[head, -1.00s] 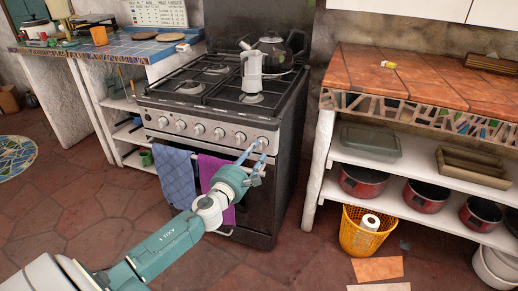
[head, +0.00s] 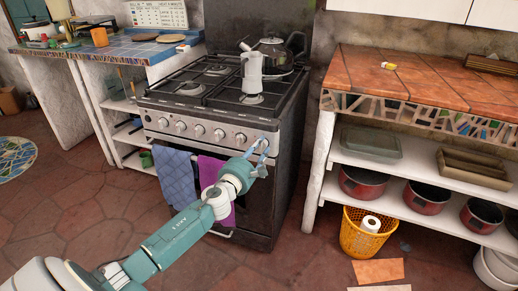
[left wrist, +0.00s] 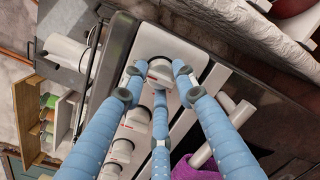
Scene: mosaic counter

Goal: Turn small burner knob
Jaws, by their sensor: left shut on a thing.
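The stove (head: 225,115) has a row of several round knobs on its front panel. The rightmost knob (left wrist: 160,72) sits between the blue fingers of my left gripper (head: 261,146) in the left wrist view. My left gripper is shut on this knob, with its fingers around the sides. The other knobs (head: 199,130) run in a line to the left and are untouched. In the head view my fingers partly cover the held knob, so its pointer cannot be read there. My right gripper is not in view.
A blue towel (head: 177,178) and a purple towel (head: 212,172) hang on the oven handle below the knobs. A moka pot (head: 252,75) and a kettle (head: 270,52) stand on the stovetop. A tiled counter (head: 420,80) is at the right.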

